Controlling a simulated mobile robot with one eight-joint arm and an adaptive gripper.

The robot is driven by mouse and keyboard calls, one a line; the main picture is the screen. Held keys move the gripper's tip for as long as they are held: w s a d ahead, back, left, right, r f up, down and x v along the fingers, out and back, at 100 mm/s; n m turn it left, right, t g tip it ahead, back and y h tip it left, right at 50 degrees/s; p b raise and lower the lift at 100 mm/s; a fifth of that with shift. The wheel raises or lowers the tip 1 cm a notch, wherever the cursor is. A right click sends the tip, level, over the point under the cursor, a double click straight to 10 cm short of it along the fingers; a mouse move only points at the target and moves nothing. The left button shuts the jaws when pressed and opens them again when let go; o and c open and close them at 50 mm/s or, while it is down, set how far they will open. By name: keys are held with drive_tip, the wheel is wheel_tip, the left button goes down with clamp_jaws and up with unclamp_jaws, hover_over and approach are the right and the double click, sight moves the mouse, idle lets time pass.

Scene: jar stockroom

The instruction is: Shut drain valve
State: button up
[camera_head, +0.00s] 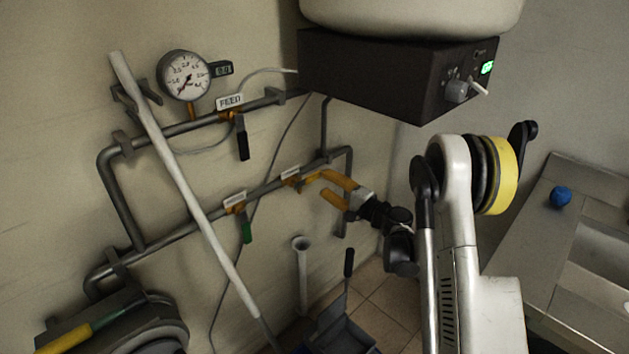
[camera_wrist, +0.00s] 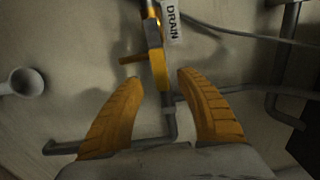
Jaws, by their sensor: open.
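The drain valve (camera_head: 291,178) is an orange fitting on the lower wall pipe in the head view, just beyond my fingertips. In the wrist view the drain valve (camera_wrist: 155,36) shows its yellow body beside the DRAIN label (camera_wrist: 173,22). A yellow part lies along the pipe, and a short orange stub points left; which is the lever's grip is hard to tell. My gripper (camera_head: 323,183) has two yellow fingers, spread apart and empty. In the wrist view my gripper (camera_wrist: 160,78) straddles the pipe line, with the valve ahead of and partly between the tips.
A feed valve (camera_head: 242,137) with a black handle is on the upper pipe. A green-handled valve (camera_head: 246,231) hangs left on the lower pipe. A pale pole (camera_head: 184,183) leans across the pipes. A dark box (camera_head: 375,80) overhangs above.

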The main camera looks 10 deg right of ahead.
sight(316, 177)
drive_tip(key=b+x, duration=0.1)
drive_tip(key=x, duration=0.4)
drive_tip(key=shift+w+a, duration=0.1)
drive_tip(key=shift+w, duration=0.1)
clamp_jaws()
